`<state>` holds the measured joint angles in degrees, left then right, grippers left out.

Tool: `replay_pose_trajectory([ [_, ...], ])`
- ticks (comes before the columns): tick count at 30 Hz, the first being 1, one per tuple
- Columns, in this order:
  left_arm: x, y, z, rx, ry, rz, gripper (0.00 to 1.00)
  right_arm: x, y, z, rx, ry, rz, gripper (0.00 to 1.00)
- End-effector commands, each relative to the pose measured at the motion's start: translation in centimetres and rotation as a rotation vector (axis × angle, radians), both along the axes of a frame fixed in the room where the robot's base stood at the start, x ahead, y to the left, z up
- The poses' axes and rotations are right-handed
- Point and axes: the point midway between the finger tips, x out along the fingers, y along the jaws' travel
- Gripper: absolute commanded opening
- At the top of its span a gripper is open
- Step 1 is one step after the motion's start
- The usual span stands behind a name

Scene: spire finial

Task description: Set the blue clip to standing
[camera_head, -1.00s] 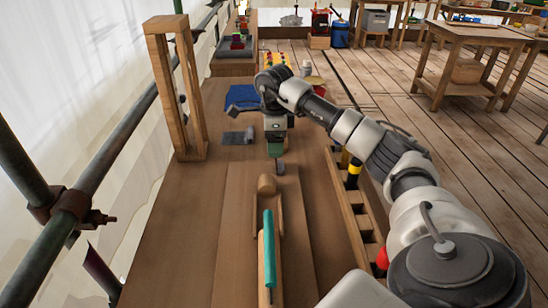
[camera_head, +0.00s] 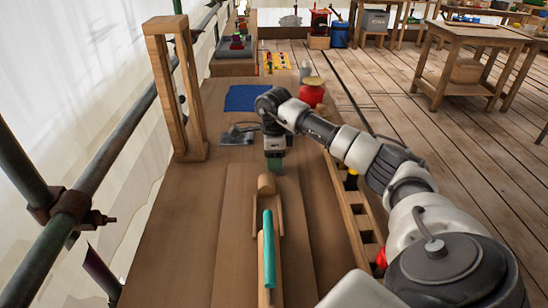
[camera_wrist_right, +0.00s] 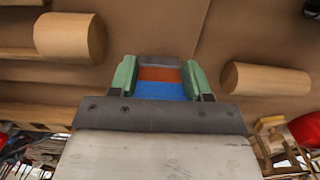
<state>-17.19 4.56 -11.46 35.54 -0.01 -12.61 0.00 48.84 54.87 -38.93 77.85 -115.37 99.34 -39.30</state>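My right gripper (camera_head: 274,166) points down over the wooden bench, just behind the end of a wooden cylinder. In the right wrist view its two green fingers (camera_wrist_right: 155,82) have the blue clip (camera_wrist_right: 160,91) between them. The clip shows a blue band nearest the palm, then an orange-red band and a grey end. The fingers lie against both sides of it, with no clear gap. In the head view the clip is hidden by the gripper. My left gripper is not in view.
A wooden cylinder (camera_head: 266,184) and a teal bar (camera_head: 268,250) lie in front of the gripper. A slotted wooden rack (camera_head: 350,205) is on the right, a wooden frame (camera_head: 157,90) on the left. A blue cloth (camera_head: 247,98) and a grey item (camera_head: 238,135) lie behind.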

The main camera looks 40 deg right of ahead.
Motion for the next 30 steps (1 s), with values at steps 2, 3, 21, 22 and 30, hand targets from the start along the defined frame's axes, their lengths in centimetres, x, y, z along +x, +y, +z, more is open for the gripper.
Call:
replay_pose_trajectory([
  [2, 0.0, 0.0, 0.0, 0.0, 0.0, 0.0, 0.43, 0.0, 0.0, 0.0, 0.001, -0.001, 0.0, 0.24],
  [3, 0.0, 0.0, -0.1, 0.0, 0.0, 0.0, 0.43, 0.0, -0.1, -0.1, 0.005, -0.005, 0.0, 0.24],
  [21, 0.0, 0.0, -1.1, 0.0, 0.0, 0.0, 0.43, -0.2, -0.3, 0.1, 0.108, -0.091, 0.0, 0.6],
  [22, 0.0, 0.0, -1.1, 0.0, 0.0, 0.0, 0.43, -0.2, -0.3, 0.1, 0.108, -0.091, 0.0, 0.65],
  [30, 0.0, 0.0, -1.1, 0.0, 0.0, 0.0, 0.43, -0.2, -0.3, 0.1, 0.107, -0.09, 0.0, 0.73],
])
